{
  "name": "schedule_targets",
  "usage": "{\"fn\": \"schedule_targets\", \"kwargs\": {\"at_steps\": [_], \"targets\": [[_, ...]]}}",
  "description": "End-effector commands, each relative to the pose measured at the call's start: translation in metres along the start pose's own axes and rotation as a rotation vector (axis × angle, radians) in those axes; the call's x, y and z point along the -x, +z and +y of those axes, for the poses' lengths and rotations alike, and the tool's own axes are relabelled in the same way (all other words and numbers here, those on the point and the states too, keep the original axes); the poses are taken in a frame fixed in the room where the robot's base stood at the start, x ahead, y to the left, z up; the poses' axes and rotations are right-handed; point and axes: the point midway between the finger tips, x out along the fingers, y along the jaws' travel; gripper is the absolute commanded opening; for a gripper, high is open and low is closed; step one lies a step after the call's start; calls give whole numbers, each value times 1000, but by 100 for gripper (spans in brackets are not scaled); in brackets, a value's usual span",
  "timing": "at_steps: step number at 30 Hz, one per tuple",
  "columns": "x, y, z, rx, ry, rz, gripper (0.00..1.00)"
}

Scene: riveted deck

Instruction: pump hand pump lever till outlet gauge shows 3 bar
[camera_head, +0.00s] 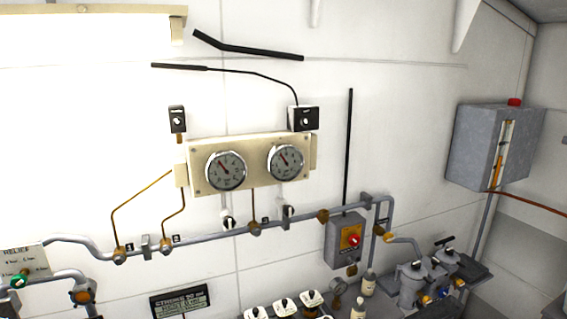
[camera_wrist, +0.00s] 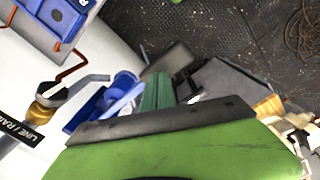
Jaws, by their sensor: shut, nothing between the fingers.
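Two round dial gauges, a left one (camera_head: 226,170) and a right one (camera_head: 286,162), sit on a cream panel on the wall. Both needles point to the upper left. Their numbers and labels are too small to read, so I cannot tell which is the outlet gauge. A grey pump-like unit (camera_head: 412,285) stands at the lower right of the head view; I cannot make out its lever for sure. My gripper (camera_wrist: 165,90) shows in the wrist view behind its green body, shut and empty. It is not in the head view.
A grey pipe (camera_head: 205,239) with brass fittings runs along the wall below the gauges. A grey box (camera_head: 494,147) hangs at the right. A stroke sign (camera_head: 180,302) is low down. In the wrist view, dark riveted floor (camera_wrist: 235,35) and a blue part (camera_wrist: 58,18) show.

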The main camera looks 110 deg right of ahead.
Motion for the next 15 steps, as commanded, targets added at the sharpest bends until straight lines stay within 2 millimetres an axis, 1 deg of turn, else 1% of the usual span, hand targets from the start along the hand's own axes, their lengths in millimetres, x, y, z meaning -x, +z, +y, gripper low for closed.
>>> {"fn": "schedule_targets", "kwargs": {"at_steps": [8, 15], "targets": [[-3, 0, 0, 0, 0, 0, 0], [-25, 0, 0, 0, 0, 0, 0]]}}
